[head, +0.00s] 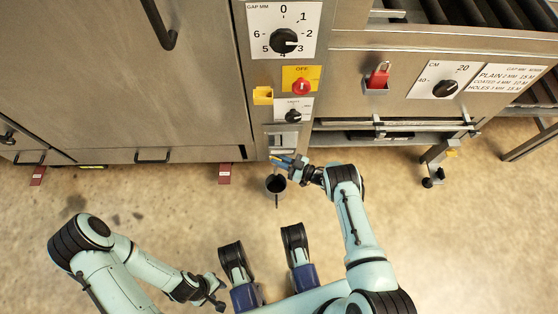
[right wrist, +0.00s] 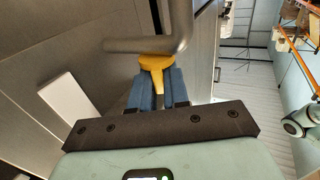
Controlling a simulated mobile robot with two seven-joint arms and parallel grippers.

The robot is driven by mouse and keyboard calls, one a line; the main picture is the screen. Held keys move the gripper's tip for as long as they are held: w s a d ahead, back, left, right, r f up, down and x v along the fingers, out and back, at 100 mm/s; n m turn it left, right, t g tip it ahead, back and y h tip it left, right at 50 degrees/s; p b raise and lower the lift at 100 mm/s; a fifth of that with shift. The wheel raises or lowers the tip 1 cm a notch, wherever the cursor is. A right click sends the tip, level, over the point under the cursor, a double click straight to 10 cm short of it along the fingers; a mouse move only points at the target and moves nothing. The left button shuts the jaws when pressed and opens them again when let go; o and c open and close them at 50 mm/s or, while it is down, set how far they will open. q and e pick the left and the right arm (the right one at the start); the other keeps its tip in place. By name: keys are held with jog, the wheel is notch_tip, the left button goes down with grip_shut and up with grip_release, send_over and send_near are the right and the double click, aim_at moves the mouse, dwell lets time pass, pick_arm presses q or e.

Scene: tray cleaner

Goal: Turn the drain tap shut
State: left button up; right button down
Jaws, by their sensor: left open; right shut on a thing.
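The drain tap shows in the right wrist view as a yellow handle (right wrist: 157,63) under a grey metal pipe (right wrist: 150,45). My right gripper (right wrist: 157,82) has its blue fingers closed on the narrow part of the handle. In the head view my right gripper (head: 281,160) is at the foot of the narrow control panel, just above a dark bucket (head: 276,184); the tap itself is mostly hidden there. My left gripper (head: 217,293) is open and empty above the floor at lower left, far from the tap.
The control panel carries a gap dial (head: 284,40), a red switch on yellow (head: 301,86) and a small knob (head: 293,115). Red tags (head: 225,173) lie by the cabinet's foot. The floor at left is clear.

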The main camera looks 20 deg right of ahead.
jog(key=shift+w+r+n+g+y, duration=0.1)
jog(key=shift+w+n+g+y, duration=0.05)
jog(key=shift+n+g+y, duration=0.4)
jog(key=c, duration=1.2)
grip_release()
pick_arm(q)
jog(key=shift+t, duration=0.8)
jog(key=w, duration=0.1)
jog(key=w+r+p, duration=0.1)
jog(key=w, duration=0.1)
jog(key=w+r+p, duration=0.1)
jog(key=shift+w+d+r, duration=0.1)
jog(key=shift+w+d, duration=0.15)
pick_arm(e)
jog(key=v, duration=1.3)
jog(key=shift+d, duration=0.1)
